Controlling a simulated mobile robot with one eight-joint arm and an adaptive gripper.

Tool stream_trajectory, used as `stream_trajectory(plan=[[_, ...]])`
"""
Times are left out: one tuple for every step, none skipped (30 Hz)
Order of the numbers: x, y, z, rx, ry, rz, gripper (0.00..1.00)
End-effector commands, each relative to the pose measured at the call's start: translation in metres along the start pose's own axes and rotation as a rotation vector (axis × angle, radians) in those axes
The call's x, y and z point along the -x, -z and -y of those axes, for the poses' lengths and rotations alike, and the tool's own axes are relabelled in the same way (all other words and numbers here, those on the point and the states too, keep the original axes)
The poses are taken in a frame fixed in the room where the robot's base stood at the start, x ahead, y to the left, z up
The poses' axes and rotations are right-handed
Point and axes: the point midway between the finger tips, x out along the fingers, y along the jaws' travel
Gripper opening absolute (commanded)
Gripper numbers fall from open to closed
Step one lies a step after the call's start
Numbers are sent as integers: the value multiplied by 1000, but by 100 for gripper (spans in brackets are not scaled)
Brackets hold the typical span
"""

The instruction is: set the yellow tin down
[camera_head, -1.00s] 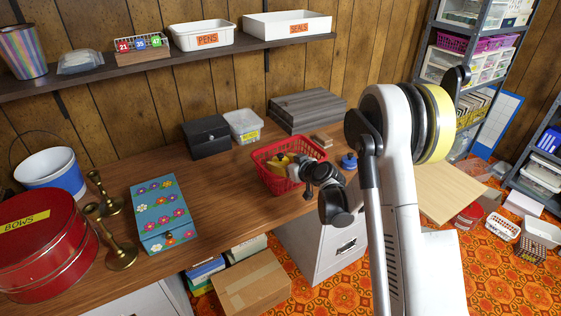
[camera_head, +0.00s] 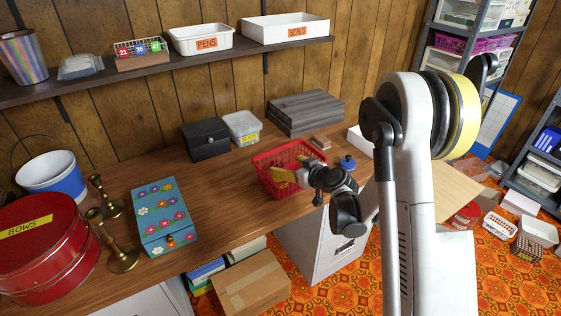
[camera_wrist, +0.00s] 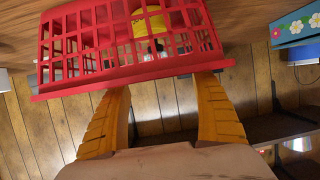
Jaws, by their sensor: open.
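The yellow tin (camera_wrist: 150,22) shows through the lattice of the red plastic basket (camera_wrist: 75,48) in the wrist view, partly hidden by its bars. It appears to be inside the basket. In the head view the red basket (camera_head: 262,160) stands on the wooden worktop. My gripper (camera_wrist: 164,82) is open, its two orange-yellow fingers spread wide at the basket's rim, with nothing seen held between them. In the head view my gripper (camera_head: 286,177) is at the basket, and my wrist hides the basket's right part. I cannot tell the tin from the fingers there.
A blue flowered box (camera_head: 163,215), brass candlesticks (camera_head: 119,255) and a red BOWS tin (camera_head: 45,265) stand to the left. A blue-lidded jar (camera_head: 347,163) is right of the basket.

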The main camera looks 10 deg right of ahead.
Motion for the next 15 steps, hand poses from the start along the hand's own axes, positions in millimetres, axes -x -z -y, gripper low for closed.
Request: stream_trajectory(plan=[[15, 4, -1, -2, -3, 0, 76], [22, 4, -1, -2, -3, -1, 76], [30, 4, -1, -2, -2, -1, 76], [36, 3, -1, -2, -2, 0, 76], [41, 3, -1, -2, -2, 0, 76], [48, 2, -1, -2, -2, 0, 76], [52, 2, -1, -1, -2, 0, 76], [55, 2, -1, -1, -2, 0, 76], [60, 2, -1, -1, -2, -1, 76], [62, 1, 0, -1, -1, -1, 76], [64, 1, 0, -2, -1, 0, 76], [67, 2, 1, -3, 0, 3, 76], [69, 4, 2, -3, 1, 7, 76], [71, 6, 4, -5, 3, 13, 76], [75, 11, 7, -11, 5, 25, 76]])
